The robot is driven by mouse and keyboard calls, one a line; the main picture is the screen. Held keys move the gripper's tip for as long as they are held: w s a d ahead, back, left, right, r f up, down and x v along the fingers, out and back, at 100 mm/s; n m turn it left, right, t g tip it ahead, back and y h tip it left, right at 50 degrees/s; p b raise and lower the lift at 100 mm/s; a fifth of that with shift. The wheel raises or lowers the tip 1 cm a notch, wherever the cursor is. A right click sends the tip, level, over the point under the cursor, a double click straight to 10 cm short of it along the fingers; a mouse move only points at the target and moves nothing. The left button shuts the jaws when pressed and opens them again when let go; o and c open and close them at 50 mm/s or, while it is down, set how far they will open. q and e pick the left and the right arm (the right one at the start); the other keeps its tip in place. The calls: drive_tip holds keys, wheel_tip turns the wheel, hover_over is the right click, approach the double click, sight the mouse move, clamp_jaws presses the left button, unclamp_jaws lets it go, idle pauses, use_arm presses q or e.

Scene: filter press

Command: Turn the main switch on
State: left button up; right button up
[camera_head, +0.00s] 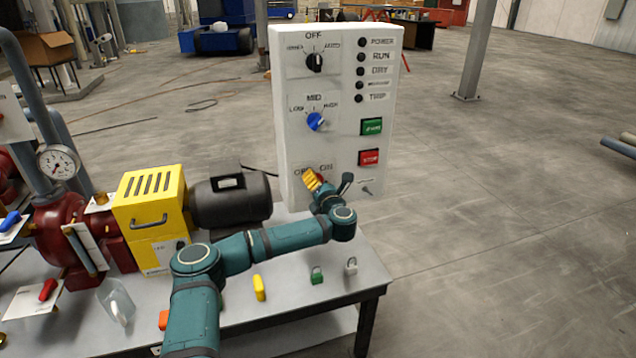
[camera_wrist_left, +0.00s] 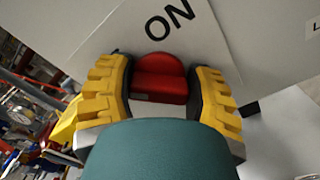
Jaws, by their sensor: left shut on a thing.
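The main switch (camera_wrist_left: 160,78) is a red handle on the lower left of the white control panel (camera_head: 286,120), beside a printed ON label. My left gripper (camera_head: 312,180) is at the switch, and its yellow padded fingers hide most of it in the head view. In the left wrist view, the two fingers (camera_wrist_left: 160,95) stand on either side of the red handle, shut on it. The handle lies between the OFF and ON labels in the head view; its exact angle is hard to tell there. My right gripper is not in view.
Above the switch are a blue MID selector (camera_head: 316,121), a black OFF selector (camera_head: 314,62), a green button (camera_head: 371,127) and a red STOP button (camera_head: 368,158). Several padlocks lie on the grey table (camera_head: 290,297). A yellow-guarded pump (camera_head: 150,205) stands at left.

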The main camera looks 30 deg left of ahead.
use_arm(q)
drive_tip(key=shift+r+m+p, duration=0.15)
drive_tip(key=shift+m+p, duration=0.65)
drive_tip(key=shift+m, duration=0.2)
drive_tip(key=m+p, duration=0.1)
drive_tip(key=m, duration=0.1)
drive_tip(key=shift+d+m+p, duration=0.1)
drive_tip(key=shift+m+p, duration=0.2)
drive_tip(key=m+p, duration=0.1)
drive_tip(key=m, duration=0.1)
drive_tip(key=shift+m, duration=0.4)
drive_tip(key=m, duration=0.2)
drive_tip(key=shift+f+m+p, duration=0.25)
drive_tip(key=shift+m+p, duration=0.05)
drive_tip(key=shift+m, duration=0.1)
drive_tip(key=m, duration=0.3)
drive_tip(key=shift+f, duration=0.15)
drive_tip(key=shift+f+m, duration=0.2)
drive_tip(key=shift+m, duration=2.3)
drive_tip(key=o, duration=1.2)
